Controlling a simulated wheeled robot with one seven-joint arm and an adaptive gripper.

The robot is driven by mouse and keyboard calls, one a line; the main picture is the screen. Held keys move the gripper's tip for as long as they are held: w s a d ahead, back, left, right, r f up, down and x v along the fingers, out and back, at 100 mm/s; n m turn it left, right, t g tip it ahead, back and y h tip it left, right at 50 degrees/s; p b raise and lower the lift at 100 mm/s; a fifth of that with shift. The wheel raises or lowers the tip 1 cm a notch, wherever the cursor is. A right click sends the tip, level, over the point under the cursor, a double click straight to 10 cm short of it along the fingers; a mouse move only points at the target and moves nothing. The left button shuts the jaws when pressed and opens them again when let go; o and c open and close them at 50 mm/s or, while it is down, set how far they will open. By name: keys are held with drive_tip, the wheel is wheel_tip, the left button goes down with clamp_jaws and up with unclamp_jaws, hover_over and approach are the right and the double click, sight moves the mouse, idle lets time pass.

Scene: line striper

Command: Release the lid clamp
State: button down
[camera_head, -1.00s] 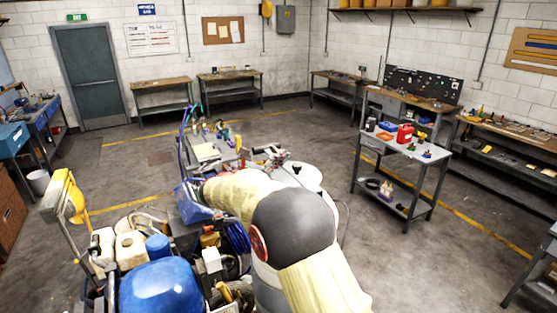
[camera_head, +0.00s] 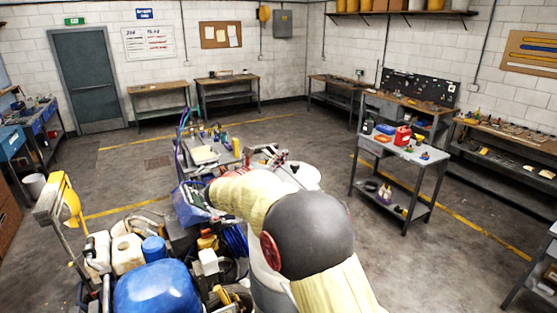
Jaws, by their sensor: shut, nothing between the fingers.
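A white round top (camera_head: 304,174), which looks like the lid of the line striper's tank, shows just behind my arm. Its near part is hidden by my arm. Small dark, red and pale metal parts (camera_head: 268,155) sit at its far left edge; they are too small to tell whether the lid clamp is among them. My arm, in a yellow sleeve with a dark joint, reaches from the bottom right toward the left, over the machine. My gripper cannot be made out beyond the sleeve.
A grey cart (camera_head: 402,152) with a red can (camera_head: 402,136) stands to the right. Blue and white containers (camera_head: 157,290) crowd the bottom left, near a yellow lamp-like head (camera_head: 62,198). Workbenches line the walls. The floor between is open.

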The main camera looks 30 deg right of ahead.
drive_tip(key=shift+d+f, duration=0.1)
drive_tip(key=shift+d, duration=0.05)
drive_tip(key=shift+s+d+b, duration=0.1)
drive_tip(key=shift+d+b, duration=0.4)
drive_tip(key=shift+b, duration=0.2)
drive_tip(key=shift+d+b, duration=0.35)
drive_tip(key=shift+d, duration=0.25)
drive_tip(key=shift+a, duration=0.15)
drive_tip(key=v, duration=1.1)
drive_tip(key=shift+a, duration=0.3)
drive_tip(key=shift+s, duration=0.1)
